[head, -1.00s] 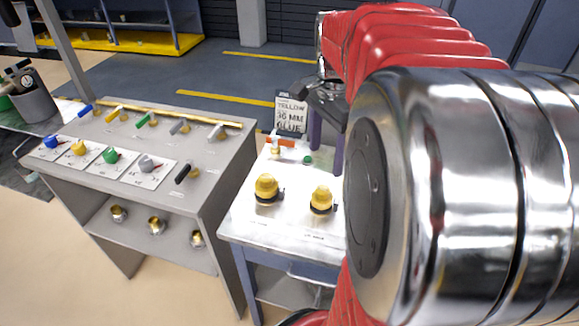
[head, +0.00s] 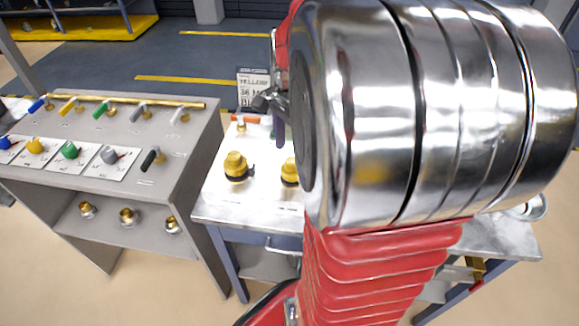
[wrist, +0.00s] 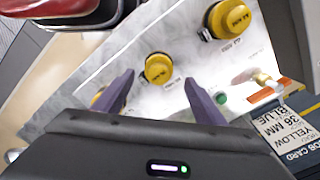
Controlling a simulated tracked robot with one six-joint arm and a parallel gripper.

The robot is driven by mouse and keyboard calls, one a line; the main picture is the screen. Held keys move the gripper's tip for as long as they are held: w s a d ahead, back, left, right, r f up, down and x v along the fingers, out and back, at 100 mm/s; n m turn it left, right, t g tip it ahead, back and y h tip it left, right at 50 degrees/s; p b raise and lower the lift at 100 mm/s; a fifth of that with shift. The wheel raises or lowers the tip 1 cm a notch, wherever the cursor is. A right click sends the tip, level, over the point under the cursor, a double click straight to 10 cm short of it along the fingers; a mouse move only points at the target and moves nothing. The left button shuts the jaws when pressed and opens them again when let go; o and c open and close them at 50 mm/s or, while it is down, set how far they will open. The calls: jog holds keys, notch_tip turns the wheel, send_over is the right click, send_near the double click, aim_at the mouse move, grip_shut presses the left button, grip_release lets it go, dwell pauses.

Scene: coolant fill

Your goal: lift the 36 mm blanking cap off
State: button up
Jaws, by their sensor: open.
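Two yellow blanking caps show on the pale bench top in the head view, the left one (head: 235,167) and another (head: 290,172) partly covered by my arm. In the wrist view the same two are the upper cap (wrist: 230,18) and the middle cap (wrist: 158,68); a third yellow cap (wrist: 97,95) peeks out behind the left finger. The print on them is too small to read surely, so I cannot tell which is 36 mm. My gripper (wrist: 158,78) is open and empty, its purple fingers apart, with the middle cap between their tips in the picture. Contact is not visible.
A job card (head: 254,90) reading yellow, 36 MM, blue stands at the back. A red-handled valve (wrist: 268,92) and a green button (wrist: 222,98) are near the fingers. A grey bench (head: 190,150) with coloured handles and knobs stands left.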

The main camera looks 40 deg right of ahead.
aim_at(292, 161)
jog(key=f, duration=0.5)
jog(key=shift+s, duration=0.2)
jog(key=shift+r, duration=0.1)
jog(key=shift+c, duration=0.2)
jog(key=c, duration=1.1)
